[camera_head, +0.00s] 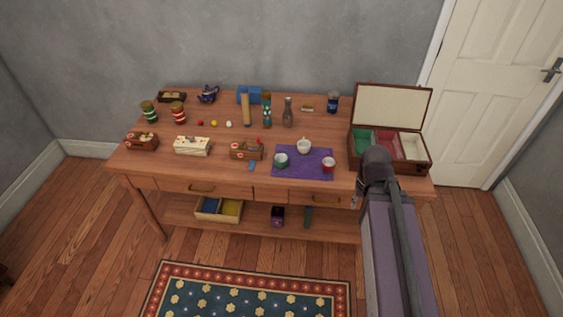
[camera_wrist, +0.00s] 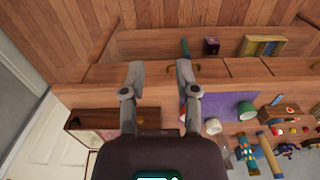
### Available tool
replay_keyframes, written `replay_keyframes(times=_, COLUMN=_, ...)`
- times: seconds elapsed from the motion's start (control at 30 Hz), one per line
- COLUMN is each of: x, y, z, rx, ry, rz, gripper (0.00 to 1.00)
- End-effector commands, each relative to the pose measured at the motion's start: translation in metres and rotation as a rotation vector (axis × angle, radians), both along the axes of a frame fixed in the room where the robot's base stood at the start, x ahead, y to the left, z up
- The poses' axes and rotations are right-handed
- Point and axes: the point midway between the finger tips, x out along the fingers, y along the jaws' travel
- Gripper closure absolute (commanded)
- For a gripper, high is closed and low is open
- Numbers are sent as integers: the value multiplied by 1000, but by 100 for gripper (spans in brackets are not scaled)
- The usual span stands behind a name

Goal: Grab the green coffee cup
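The green coffee cup (camera_head: 281,160) stands at the left side of a purple mat (camera_head: 290,175) near the table's front edge. It also shows in the wrist view (camera_wrist: 246,110), right of my fingers and apart from them. A white cup (camera_head: 303,146) stands behind it, and a red cup (camera_head: 328,165) stands at the mat's right side. My gripper (camera_wrist: 160,70) is open, with its two fingers spread and nothing between them. In the head view my arm reaches in at the right and largely hides the gripper, near the table's front right edge.
An open case (camera_head: 392,105) with coloured compartments stands right of the mat. A wooden box (camera_head: 246,150) is left of the green cup. A tall bottle (camera_head: 287,113) stands behind the mat. A low shelf under the table (camera_head: 225,188) holds a tray (camera_head: 219,211).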

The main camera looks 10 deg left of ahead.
Motion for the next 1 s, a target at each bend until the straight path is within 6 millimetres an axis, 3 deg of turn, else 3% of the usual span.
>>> replay_keyframes(times=0.3, x=0, y=0, z=0, rx=0, ry=0, rz=0, gripper=60)
replay_keyframes(times=0.37, x=0, y=0, z=0, rx=0, ry=0, rz=1, gripper=45)
replay_keyframes(times=0.5, x=4, y=2, z=-4, rx=-12, ry=-5, rz=27, gripper=4)
replay_keyframes(times=0.53, x=5, y=3, z=-6, rx=-18, ry=-8, rz=40, gripper=0)
replay_keyframes(times=0.77, x=34, y=15, z=-29, rx=-129, ry=-41, rz=270, gripper=0)
replay_keyframes(times=1.0, x=83, y=48, z=-58, rx=-350, ry=-71, rz=704, gripper=0)
